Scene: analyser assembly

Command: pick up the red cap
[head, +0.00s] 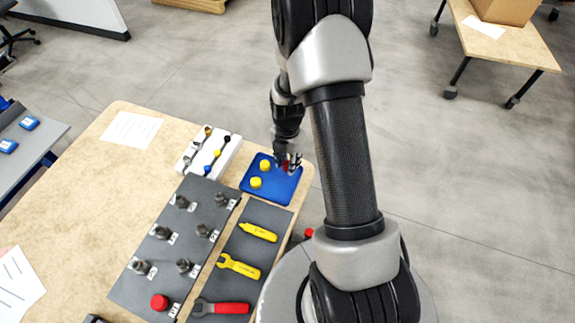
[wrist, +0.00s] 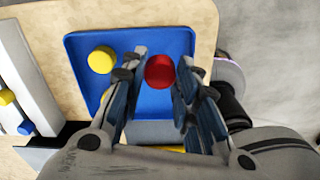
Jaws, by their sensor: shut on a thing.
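A red cap (wrist: 160,71) is between the fingertips of my gripper (wrist: 163,60) in the wrist view, over the blue tray (wrist: 183,42). My gripper is shut on it. In the head view my gripper (head: 288,162) is at the right part of the blue tray (head: 283,192), and only a little red of the cap shows between the fingers. I cannot tell whether the cap still touches the tray. Another red cap (head: 159,302) is on the grey mat at the lower left.
Two yellow caps (head: 265,165) (head: 256,183) are in the tray, left of my gripper. A white rack (head: 232,150) stands left of the tray. A dark mat with yellow and red tools (head: 239,266) lies in front. The wooden table (head: 85,190) has bare room at left.

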